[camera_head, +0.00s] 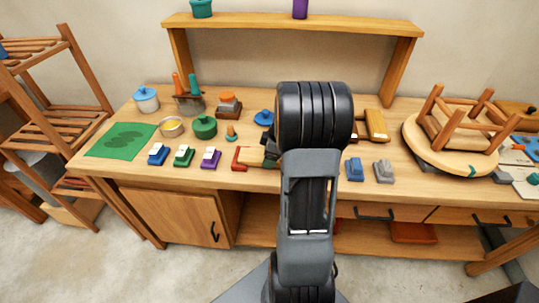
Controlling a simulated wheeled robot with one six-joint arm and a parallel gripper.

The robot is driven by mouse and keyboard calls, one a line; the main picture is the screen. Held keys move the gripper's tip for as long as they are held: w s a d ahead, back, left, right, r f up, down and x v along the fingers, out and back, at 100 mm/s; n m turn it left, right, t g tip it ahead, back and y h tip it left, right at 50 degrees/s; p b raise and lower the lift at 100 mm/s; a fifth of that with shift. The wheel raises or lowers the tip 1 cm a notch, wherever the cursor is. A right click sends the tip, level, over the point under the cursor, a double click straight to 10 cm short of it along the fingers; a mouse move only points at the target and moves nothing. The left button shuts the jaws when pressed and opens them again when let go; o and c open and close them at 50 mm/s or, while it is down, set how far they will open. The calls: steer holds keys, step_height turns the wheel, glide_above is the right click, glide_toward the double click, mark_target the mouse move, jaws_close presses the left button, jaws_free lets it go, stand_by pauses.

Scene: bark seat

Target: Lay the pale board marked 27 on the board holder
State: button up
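I cannot make out a pale board marked 27; no number is readable in the head view. I cannot tell which thing is the board holder. A wooden piece with a yellowish block (375,125) lies on the bench just right of my arm and may be part of a holder. My arm stands upright in the middle and hides the bench behind it. A small dark part, perhaps of my gripper (267,146), shows at the arm's left edge. Its fingers are hidden, so I cannot see whether it holds anything.
An upturned stool (450,150) lies at right. A raised shelf (290,22) spans the back. A slatted rack (45,110) stands left.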

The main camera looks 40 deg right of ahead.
steer(key=shift+f, duration=0.15)
steer(key=o, duration=1)
steer(key=shift+o, duration=0.2)
steer(key=shift+r+p, duration=1.8)
steer(key=shift+r, duration=1.75)
